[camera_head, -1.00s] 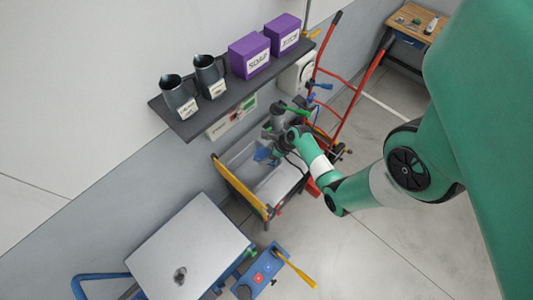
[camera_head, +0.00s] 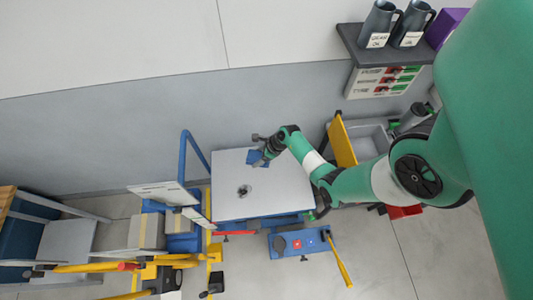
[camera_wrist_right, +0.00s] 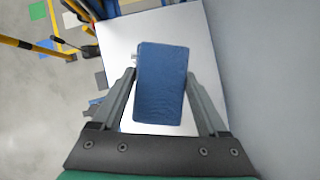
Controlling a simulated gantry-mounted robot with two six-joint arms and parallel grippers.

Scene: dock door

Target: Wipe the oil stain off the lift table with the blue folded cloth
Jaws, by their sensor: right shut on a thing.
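The lift table (camera_head: 275,196) has a pale grey top on a blue frame. A dark oil stain (camera_head: 244,190) lies on its left part. My right gripper (camera_head: 262,153) is over the table's far edge. It is shut on the blue folded cloth (camera_head: 256,158), which also shows between the two fingers (camera_wrist_right: 160,92) in the right wrist view as a blue rectangle (camera_wrist_right: 160,80). The cloth is apart from the stain in the head view. Whether it touches the table top cannot be told. The stain is not clearly seen in the wrist view. My left gripper is not in view.
A grey sink-like tub (camera_head: 368,138) with a yellow bar stands right of the table. A shelf (camera_head: 365,50) with dark jugs hangs on the wall. A blue handle rail (camera_head: 184,160) rises at the table's left, near carts with yellow bars.

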